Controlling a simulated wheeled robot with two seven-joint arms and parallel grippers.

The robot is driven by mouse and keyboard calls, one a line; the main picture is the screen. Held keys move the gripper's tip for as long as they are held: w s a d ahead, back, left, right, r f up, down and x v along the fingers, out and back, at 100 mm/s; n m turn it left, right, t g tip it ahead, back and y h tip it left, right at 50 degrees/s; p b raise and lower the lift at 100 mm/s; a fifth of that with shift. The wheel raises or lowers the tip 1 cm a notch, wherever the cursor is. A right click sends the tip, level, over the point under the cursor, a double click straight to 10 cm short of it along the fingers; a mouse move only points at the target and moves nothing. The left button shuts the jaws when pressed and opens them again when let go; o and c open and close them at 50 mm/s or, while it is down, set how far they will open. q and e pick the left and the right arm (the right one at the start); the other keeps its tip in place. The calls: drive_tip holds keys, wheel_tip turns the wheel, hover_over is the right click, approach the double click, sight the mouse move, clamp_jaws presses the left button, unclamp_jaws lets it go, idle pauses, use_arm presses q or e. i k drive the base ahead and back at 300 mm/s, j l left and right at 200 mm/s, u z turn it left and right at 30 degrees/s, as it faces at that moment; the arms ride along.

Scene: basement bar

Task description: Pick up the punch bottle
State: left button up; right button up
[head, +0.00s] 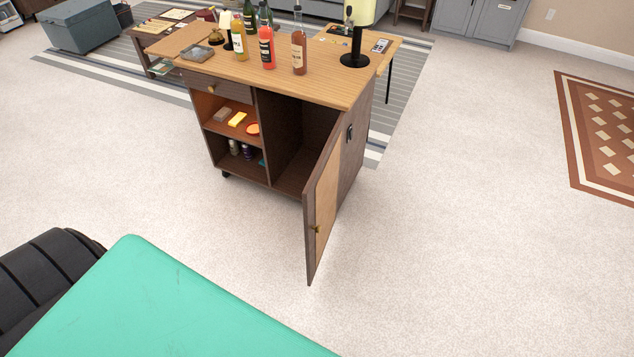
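Several bottles stand upright on the wooden top of a small bar cabinet (333,90) in the head view. A red bottle (267,50) with a dark label stands near the front edge, between a yellow-orange bottle (239,38) on its left and an amber-brown bottle (299,52) on its right. Dark green bottles (250,17) stand behind them. The labels are too small to read, so I cannot confirm which is the punch; the red one looks most like it. Neither of my grippers is in view.
The cabinet's door (325,200) hangs open towards me. A black lamp (355,45) stands at the top's right, a grey tray (198,53) at its left. A teal surface (150,310) fills the lower left. Carpet (470,230) is clear on the right.

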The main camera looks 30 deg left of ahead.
sight(265, 33)
drive_tip(key=i+l+u, duration=0.15)
drive_tip(key=u, duration=0.2)
drive_tip(key=i+l+u, duration=0.1)
drive_tip(key=u, duration=0.3)
drive_tip(key=l+u, duration=0.35)
drive_tip(key=i+j, duration=0.05)
